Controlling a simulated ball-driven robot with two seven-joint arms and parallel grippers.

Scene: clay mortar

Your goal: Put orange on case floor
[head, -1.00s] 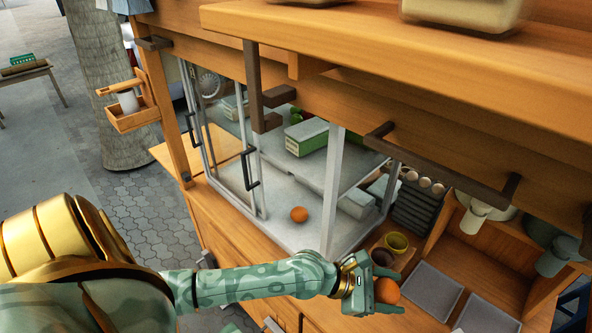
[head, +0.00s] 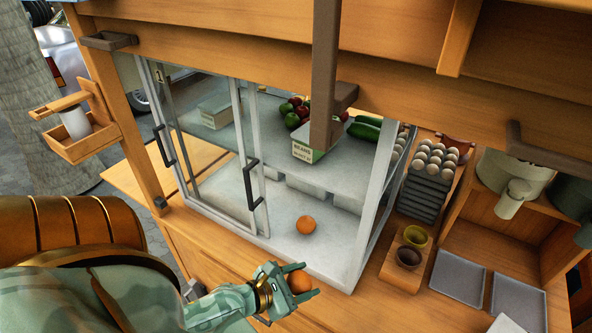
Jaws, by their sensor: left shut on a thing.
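My left gripper (head: 290,283) is shut on an orange (head: 299,282), which shows between its fingers. It is just in front of the display case's front edge, low over the wooden counter. The case has a pale floor (head: 276,243) and glass doors in grey frames. The doors are slid to the left, and the right part of the front is open. Another orange (head: 306,225) lies on the case floor, behind and slightly right of my left gripper. My right gripper is not in view.
The case's upper shelf (head: 236,140) holds a green bean box (head: 305,148), red and green produce and cucumbers. A door handle (head: 252,185) and a grey post (head: 374,215) flank the opening. Two cups (head: 410,256), egg trays (head: 427,190) and grey trays (head: 458,278) stand right.

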